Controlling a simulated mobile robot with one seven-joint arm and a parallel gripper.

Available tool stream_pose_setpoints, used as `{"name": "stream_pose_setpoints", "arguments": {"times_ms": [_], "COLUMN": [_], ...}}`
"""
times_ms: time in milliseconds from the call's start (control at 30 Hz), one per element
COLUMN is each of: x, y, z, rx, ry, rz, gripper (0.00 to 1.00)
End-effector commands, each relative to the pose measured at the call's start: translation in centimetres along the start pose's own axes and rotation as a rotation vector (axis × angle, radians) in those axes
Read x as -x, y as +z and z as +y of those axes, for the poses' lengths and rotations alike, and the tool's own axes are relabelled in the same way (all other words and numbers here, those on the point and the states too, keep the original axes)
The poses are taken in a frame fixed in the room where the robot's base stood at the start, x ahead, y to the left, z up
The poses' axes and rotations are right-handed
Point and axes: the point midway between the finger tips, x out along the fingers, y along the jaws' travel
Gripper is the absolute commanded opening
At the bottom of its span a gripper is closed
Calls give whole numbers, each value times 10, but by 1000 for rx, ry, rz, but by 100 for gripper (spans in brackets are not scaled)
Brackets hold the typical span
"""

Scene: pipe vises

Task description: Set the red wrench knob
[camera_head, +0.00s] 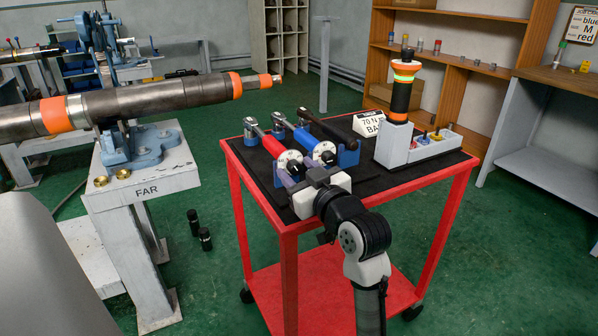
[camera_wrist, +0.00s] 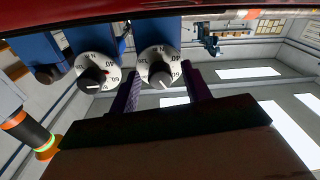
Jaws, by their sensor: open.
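The red wrench (camera_head: 271,142) lies in a blue cradle on the black mat of the red cart. Its knob, a white dial with a dark centre (camera_head: 290,160), faces my gripper (camera_head: 299,172). In the wrist view, which is upside down, the purple fingers of my gripper (camera_wrist: 163,76) stand open on either side of the right-hand dial (camera_wrist: 158,68), apparently the red wrench's knob. Whether they touch it I cannot tell. A white line marks the knob's centre, and numbers ring it. The blue wrench (camera_head: 303,135) lies alongside, with its similar dial (camera_wrist: 98,74) close by.
On the red cart (camera_head: 400,186) stand a sign reading 70 N (camera_head: 367,123), a grey stand (camera_head: 394,147) with a black and orange tool, and a tray of small coloured parts (camera_head: 435,145). A pipe vise bench marked FAR (camera_head: 150,187) stands left. A note (camera_head: 583,25) hangs right.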

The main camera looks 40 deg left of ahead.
Motion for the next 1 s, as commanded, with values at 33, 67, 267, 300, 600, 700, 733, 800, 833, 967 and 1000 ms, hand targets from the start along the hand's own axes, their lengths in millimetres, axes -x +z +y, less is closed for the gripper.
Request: {"name": "stream_pose_setpoints", "arguments": {"times_ms": [33, 67, 267, 300, 600, 700, 733, 800, 833, 967, 1000], "x": [2, 3, 33, 42, 108, 123, 127, 133, 134, 138, 138], "y": [0, 0, 1, 1, 1, 1, 1, 0, 0, 0, 0], "z": [0, 1, 1, 1, 1, 1, 1, 0, 0, 0, 0], "rx": [0, 0, 0, 0, 0, -1, 0, 0, 0, 0, 0], "ry": [1, 1, 4, 5, 4, 4, 3, 2, 2, 0, 0], "rz": [0, 0, 0, 2, 0, 0, 0, 1, 0, 0, 0], "gripper": [48, 48, 48, 48, 48, 48, 48, 48, 48, 48, 48]}}
